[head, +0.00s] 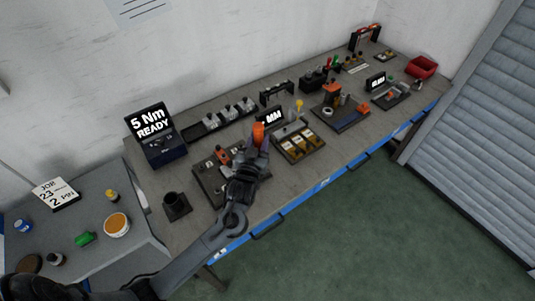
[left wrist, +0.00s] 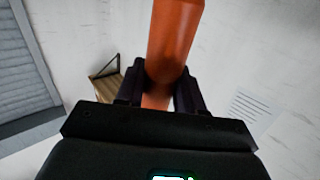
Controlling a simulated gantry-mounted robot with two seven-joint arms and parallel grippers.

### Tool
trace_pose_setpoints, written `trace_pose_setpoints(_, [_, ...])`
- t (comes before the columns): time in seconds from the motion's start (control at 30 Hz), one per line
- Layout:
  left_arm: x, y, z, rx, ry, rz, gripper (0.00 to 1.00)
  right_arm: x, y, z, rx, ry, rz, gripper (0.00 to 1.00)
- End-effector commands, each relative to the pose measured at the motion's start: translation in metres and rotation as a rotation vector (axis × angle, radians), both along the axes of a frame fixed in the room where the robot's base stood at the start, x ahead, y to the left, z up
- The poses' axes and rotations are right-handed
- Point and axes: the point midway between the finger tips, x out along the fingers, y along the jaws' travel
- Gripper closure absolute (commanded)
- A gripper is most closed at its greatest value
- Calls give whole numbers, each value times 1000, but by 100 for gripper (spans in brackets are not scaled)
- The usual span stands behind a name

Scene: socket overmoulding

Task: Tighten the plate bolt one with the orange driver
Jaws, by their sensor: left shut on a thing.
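My left gripper (head: 258,152) reaches over the bench from the lower left. It is shut on the orange driver (head: 258,132), whose orange end stands up above the fingers. In the left wrist view the thick orange handle of the driver (left wrist: 174,42) rises between the two dark fingers (left wrist: 158,92). The driver's tip is hidden in the head view. A dark fixture plate (head: 205,190) with small orange and metal parts lies partly behind my gripper. Plate bolt one cannot be made out. My right gripper is not in view.
A controller (head: 165,150) reads "5 Nm READY". A black cup holder (head: 176,206) stands left of the fixture. A tray with yellow pieces (head: 299,143) lies to the right. More fixtures and a red bin (head: 422,67) stand farther right. The bench's front strip is mostly clear.

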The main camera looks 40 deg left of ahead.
Motion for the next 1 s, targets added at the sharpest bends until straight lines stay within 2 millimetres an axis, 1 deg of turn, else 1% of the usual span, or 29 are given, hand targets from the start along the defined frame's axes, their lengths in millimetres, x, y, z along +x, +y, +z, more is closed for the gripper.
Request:
trace_pose_setpoints(0.03, [4,6,12,-3,-4,18,100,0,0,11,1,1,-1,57])
trace_pose_setpoints(0.2, [10,18,18,-7,-3,50,100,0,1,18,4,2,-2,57])
trace_pose_setpoints(0.67, [11,20,19,-7,-4,58,100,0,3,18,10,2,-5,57])
trace_pose_setpoints(0.9, [11,20,21,-9,-3,58,100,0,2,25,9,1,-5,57])
trace_pose_setpoints(1.0, [11,20,11,-8,-3,58,100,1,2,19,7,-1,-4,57])
